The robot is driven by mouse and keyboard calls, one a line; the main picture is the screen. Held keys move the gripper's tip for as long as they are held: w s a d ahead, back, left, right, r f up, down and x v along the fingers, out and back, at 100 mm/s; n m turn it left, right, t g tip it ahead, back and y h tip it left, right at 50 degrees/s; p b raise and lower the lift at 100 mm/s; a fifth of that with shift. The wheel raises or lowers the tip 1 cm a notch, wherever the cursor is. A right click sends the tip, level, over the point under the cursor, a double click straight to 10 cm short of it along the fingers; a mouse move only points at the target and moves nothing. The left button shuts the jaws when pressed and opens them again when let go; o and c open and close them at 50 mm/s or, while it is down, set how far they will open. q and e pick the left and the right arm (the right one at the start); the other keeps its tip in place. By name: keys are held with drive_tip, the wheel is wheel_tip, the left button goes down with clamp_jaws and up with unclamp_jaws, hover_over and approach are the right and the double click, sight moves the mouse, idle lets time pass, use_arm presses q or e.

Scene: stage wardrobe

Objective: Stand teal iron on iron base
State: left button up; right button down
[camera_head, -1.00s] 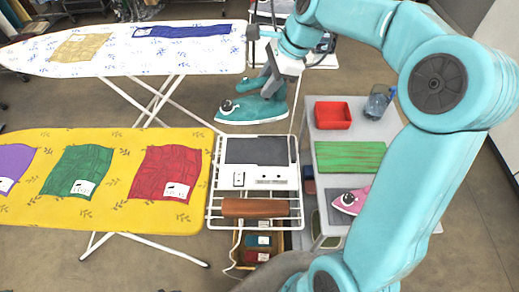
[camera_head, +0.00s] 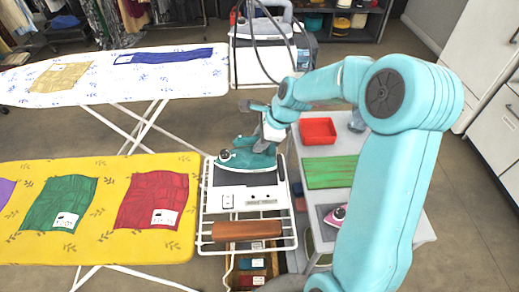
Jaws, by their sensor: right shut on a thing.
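The teal iron (camera_head: 246,162) is over the far part of the iron base (camera_head: 250,198), its nose pointing left. The base is a white unit with a dark grey pad (camera_head: 238,178), set in a white wire rack at the right end of the yellow ironing board. My right gripper (camera_head: 264,142) is shut on the iron's handle from above. The iron looks roughly level; I cannot tell whether its sole touches the pad. My left gripper is out of view.
The yellow ironing board (camera_head: 90,165) carries folded cloths. A grey side table (camera_head: 415,230) at right holds a red tray (camera_head: 318,130), a green board (camera_head: 335,172) and a pink iron (camera_head: 337,214). A brown roll (camera_head: 247,231) lies on the rack's near part.

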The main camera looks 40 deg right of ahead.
wheel_tip(320, 180, down, 4)
drive_tip(key=shift+w+f, duration=0.1)
drive_tip(key=c, duration=0.8)
unclamp_jaws()
drive_tip(key=v, duration=1.2)
drive_tip(key=shift+a, duration=0.1)
